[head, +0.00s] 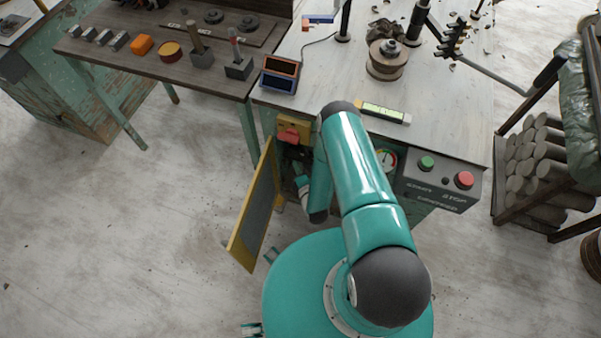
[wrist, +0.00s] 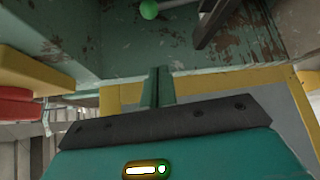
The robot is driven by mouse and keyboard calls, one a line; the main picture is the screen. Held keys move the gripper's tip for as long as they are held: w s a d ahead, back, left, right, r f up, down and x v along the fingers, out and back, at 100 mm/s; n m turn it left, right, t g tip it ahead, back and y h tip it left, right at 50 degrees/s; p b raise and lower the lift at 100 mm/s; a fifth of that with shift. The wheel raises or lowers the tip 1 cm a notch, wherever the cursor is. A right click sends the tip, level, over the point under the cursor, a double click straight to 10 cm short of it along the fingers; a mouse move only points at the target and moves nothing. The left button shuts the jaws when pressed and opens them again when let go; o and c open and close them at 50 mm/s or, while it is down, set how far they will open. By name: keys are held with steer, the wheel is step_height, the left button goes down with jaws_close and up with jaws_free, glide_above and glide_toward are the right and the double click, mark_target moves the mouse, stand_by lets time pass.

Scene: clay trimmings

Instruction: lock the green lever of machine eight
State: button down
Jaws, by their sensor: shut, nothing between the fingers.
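In the wrist view a round green knob (wrist: 148,9) shows at the top edge, with a thin pale rod running right from it. I take it to be the end of the green lever; most of the lever is out of frame. It sits against a worn teal panel (wrist: 122,40) with peeling paint. My gripper (wrist: 158,74) is shut and empty, below and apart from the knob in the picture. In the head view the machine (head: 440,140) stands ahead with its front partly hidden by my arm. The lever is not clearly visible there, and no machine number is readable.
A yellow-framed door (head: 257,210) hangs open left of my arm. A yellow box with a red switch (head: 290,133) is above it. A gauge (head: 387,158), a green button (head: 427,163) and a red button (head: 464,180) lie to the right. Floor at left is clear.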

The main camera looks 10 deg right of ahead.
steer(key=w+d, duration=0.3)
steer(key=w, duration=0.3)
steer(key=shift+s+d, duration=0.35)
steer(key=shift+d, duration=0.4)
stand_by(0.6)
steer(key=shift+s+d+f, duration=0.1)
steer(key=shift+s+d, duration=0.3)
steer(key=shift+d, duration=0.2)
steer(key=shift+s+d+f, duration=0.1)
steer(key=shift+s+d, duration=0.25)
steer(key=shift+d, duration=0.3)
steer(key=shift+s, duration=0.15)
stand_by(1.0)
steer(key=s+d+r, duration=0.1)
steer(key=s+r, duration=0.1)
steer(key=s, duration=1.1)
steer(key=shift+s+d, duration=0.15)
steer(key=shift+s, duration=0.1)
